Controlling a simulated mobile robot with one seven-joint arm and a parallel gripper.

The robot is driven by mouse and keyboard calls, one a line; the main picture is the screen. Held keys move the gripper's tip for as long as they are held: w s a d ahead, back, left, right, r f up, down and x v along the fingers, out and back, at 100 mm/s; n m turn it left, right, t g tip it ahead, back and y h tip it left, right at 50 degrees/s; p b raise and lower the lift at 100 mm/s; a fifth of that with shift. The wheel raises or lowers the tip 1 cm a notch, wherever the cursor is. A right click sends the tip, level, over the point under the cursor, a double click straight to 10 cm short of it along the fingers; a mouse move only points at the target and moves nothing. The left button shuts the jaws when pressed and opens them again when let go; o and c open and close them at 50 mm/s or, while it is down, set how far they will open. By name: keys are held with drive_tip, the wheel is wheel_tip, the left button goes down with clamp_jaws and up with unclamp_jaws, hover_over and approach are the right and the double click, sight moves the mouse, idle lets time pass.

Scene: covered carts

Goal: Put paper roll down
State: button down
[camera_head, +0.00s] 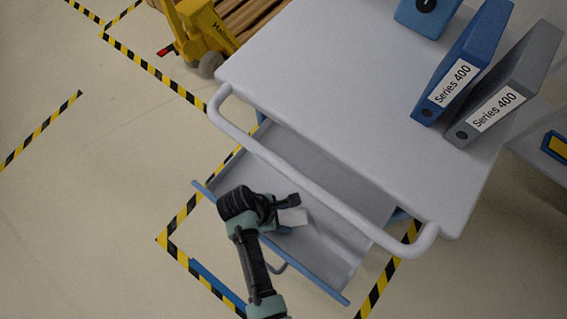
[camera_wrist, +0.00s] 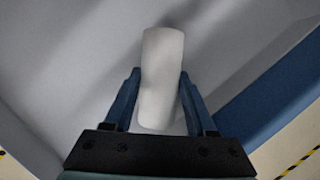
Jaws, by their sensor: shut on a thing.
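The paper roll (camera_head: 294,217) is a small white cylinder at my gripper, over the cart's lower shelf in the head view. In the wrist view the paper roll (camera_wrist: 161,75) stands lengthwise between the two blue fingers. My gripper (camera_head: 283,206) is shut on it, and its fingers also show in the wrist view (camera_wrist: 160,98). The grey lower shelf (camera_head: 335,215) with a blue edge lies beneath. I cannot tell whether the roll touches the shelf surface.
The cart's top (camera_head: 330,75) overhangs the lower shelf, with a curved handle bar (camera_head: 300,178) close to my gripper. Blue and grey binders (camera_head: 508,85) stand on the top. A yellow pallet truck (camera_head: 203,35) is at the back left. The lower shelf around the roll looks clear.

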drive_tip(key=shift+c, duration=1.1)
unclamp_jaws()
drive_tip(key=p+v, duration=0.2)
drive_tip(key=v, duration=1)
